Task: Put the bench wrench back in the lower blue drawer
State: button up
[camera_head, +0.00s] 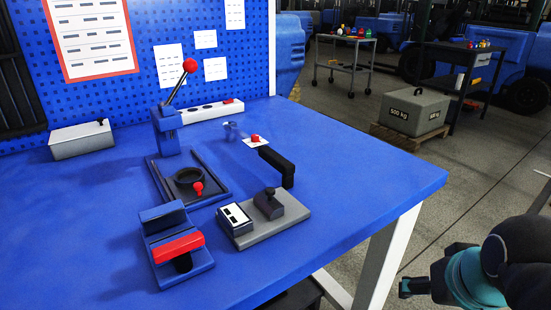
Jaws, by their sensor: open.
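No bench wrench can be made out on the blue bench top (330,150). No drawer shows in this view; the space under the bench is mostly out of frame or dark. My gripper (408,287) is at the lower right, beyond the bench's right edge and over the floor. It is open, small in view, with nothing seen in it, and it is apart from the bench and everything on it.
A white bench leg (385,258) stands near my gripper. A 500 kg weight (414,110) sits behind.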

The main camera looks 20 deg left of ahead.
jog(key=w+a+r+n+y, duration=0.1)
jog(key=w+a+r+n, duration=0.1)
jog(key=w+a+r, duration=0.5)
notch_tip(320, 180, up, 14)
jog(key=r+n+g+y+b, duration=0.1)
jog(key=n+g+y+b, duration=0.2)
jog(key=n, duration=0.4)
send_over(258, 143)
jog(key=s+d, duration=0.3)
jog(key=d, duration=0.1)
jog(key=shift+h, duration=0.4)
jog(key=b+x, duration=0.1)
jog(key=x, duration=0.2)
jog(key=b+x, duration=0.1)
jog(key=x, duration=0.2)
jog(key=b+x, duration=0.1)
jog(key=x, duration=0.1)
jog(key=shift+w+a+f+b, duration=0.15)
jog(key=shift+w+f+b, duration=0.15)
jog(key=shift+w+f, duration=0.05)
jog(key=b+x, duration=0.1)
jog(key=x, duration=0.1)
jog(key=b+x, duration=0.1)
jog(key=x, duration=0.2)
jog(key=shift+s+a, duration=0.1)
jog(key=shift+s, duration=0.15)
grip_shut()
